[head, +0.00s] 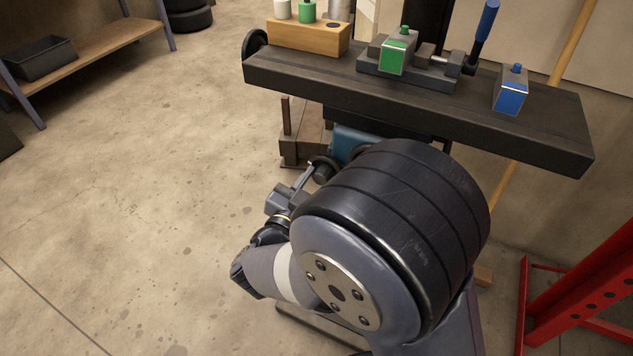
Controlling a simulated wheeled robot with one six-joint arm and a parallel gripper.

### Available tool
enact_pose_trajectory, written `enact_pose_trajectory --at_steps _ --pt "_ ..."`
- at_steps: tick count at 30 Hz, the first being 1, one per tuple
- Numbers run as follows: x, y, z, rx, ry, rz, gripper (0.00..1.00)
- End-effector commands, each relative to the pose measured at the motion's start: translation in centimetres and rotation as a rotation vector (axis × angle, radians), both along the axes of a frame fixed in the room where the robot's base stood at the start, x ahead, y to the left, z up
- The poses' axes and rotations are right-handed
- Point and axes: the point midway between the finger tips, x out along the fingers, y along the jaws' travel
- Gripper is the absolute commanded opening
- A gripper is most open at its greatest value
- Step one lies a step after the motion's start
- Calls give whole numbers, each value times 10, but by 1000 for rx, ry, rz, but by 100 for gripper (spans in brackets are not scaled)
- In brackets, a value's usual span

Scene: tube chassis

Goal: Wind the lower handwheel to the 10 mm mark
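The lower handwheel (323,169) is a small dark round part below the machine table, beside a blue housing (352,143). Only part of it shows, as my large arm link covers the area to its right. My gripper (305,178) is at its lower left, with the fingertips close to or against it. I cannot tell whether the fingers touch or hold it, nor how far apart they are. The 10 mm mark and any scale cannot be made out.
The dark machine table (420,108) spans above, carrying a wooden block (308,37), a vise with a green block (397,56) and a blue block (510,93). Another dark wheel (255,45) is at its left end. A red frame (580,290) stands right.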

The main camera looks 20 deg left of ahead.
Motion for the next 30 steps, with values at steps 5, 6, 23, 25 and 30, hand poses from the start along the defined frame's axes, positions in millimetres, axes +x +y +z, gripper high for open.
enact_pose_trajectory --at_steps 5,6,23,25,30 --pt "0 0 0 0 0 0 20" --pt "0 0 0 0 0 0 17" --pt "0 0 -4 281 -24 -2 7" --pt "0 -1 -3 320 -26 -1 7" --pt "0 -1 -1 348 -27 -1 7"
